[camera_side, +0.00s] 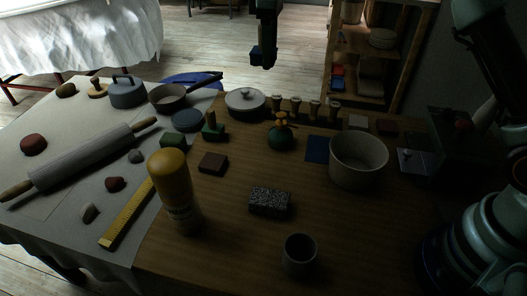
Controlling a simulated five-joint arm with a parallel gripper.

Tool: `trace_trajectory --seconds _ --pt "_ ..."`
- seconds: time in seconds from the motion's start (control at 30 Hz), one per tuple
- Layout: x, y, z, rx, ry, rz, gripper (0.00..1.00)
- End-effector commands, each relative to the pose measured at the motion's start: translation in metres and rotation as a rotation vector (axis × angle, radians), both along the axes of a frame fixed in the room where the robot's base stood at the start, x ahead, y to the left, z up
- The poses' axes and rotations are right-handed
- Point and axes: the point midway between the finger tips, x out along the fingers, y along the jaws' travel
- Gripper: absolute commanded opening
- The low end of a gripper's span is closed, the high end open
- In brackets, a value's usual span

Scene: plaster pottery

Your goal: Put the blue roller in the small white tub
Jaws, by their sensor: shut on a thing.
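My gripper (267,58) hangs high at the top centre, over the far side of the table. It is shut on a small dark blue thing, which looks like the blue roller (257,55); the dim light hides its details. A round off-white tub (358,172) stands upright on the wood at the right, below and to the right of my gripper. Its opening faces up and its visible inside looks empty. A smaller grey cup (299,262) stands near the front edge.
A yellow bottle (176,190) stands tall at left centre. A rolling pin (80,158) lies on the cloth at left. Several small knobs line the far edge.

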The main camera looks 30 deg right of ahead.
Motion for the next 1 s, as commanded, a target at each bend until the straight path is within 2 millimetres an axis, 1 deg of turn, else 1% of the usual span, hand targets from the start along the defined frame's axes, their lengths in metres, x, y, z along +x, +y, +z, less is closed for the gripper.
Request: trace_trajectory --seconds 0.03,0.2,0.27,0.47,0.67,0.8,0.9,1.0 --pt "-0.008 -0.009 0.006 0.001 -0.002 -0.003 0.00" --pt "-0.035 -0.034 0.014 0.001 -0.004 -0.003 0.00" --pt "-0.046 -0.043 0.015 0.001 -0.004 -0.003 0.00" --pt "-0.088 -0.069 0.016 0.001 -0.004 -0.003 0.00" --pt "-0.136 -0.091 0.008 0.000 -0.004 -0.003 0.00" --pt "-0.170 -0.103 -0.002 0.000 -0.004 -0.002 0.00" --pt "-0.192 -0.109 -0.009 0.000 -0.004 -0.002 0.00" --pt "-0.208 -0.114 -0.016 0.000 -0.004 -0.002 0.00"
